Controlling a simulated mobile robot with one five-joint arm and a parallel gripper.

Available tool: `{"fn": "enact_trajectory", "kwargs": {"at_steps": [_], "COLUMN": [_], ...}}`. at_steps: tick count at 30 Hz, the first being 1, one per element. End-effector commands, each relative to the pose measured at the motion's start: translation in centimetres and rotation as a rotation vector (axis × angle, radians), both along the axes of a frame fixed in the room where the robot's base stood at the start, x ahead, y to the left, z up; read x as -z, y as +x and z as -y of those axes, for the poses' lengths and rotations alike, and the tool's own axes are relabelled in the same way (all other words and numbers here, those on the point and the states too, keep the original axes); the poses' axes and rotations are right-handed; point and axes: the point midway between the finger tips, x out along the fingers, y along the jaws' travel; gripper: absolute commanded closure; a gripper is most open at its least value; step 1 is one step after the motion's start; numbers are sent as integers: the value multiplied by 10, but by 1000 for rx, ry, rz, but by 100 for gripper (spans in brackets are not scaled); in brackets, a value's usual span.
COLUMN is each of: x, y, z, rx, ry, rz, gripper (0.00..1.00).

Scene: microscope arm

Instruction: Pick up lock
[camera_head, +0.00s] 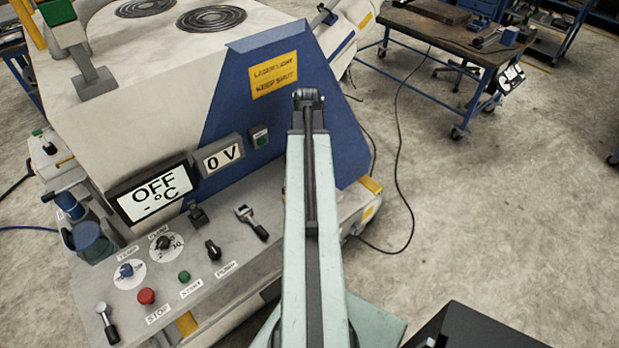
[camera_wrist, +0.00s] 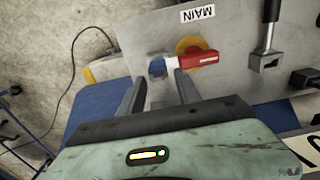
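In the wrist view, my gripper (camera_wrist: 158,84) is open, its two dark fingers apart. A small blue piece (camera_wrist: 157,67) with a pale edge shows just beyond and between the fingertips; it may be the lock, but it is too small to be sure. It sits against the left end of a red switch handle (camera_wrist: 197,60) on a round yellow base (camera_wrist: 189,45), on the grey panel under the label MAIN. I cannot tell whether the fingers touch the blue piece. In the head view, my arm hides the gripper and this switch.
A blue housing (camera_head: 235,95) rises behind. A metal handle (camera_wrist: 267,45) stands right of the switch in the wrist view.

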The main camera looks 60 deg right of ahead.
Motion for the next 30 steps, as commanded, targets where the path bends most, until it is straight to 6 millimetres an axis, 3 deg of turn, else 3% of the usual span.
{"fn": "enact_trajectory", "kwargs": {"at_steps": [9, 17, 21, 22, 30], "x": [51, 49, 49, 49, 48], "y": [-3, -3, -3, -3, -3], "z": [3, 3, 3, 3, 3], "rx": [0, 1, 1, 1, 2], "ry": [0, 0, 0, 0, 0], "rz": [0, 0, 0, 0, 0], "gripper": [60, 60, 96, 100, 100]}}
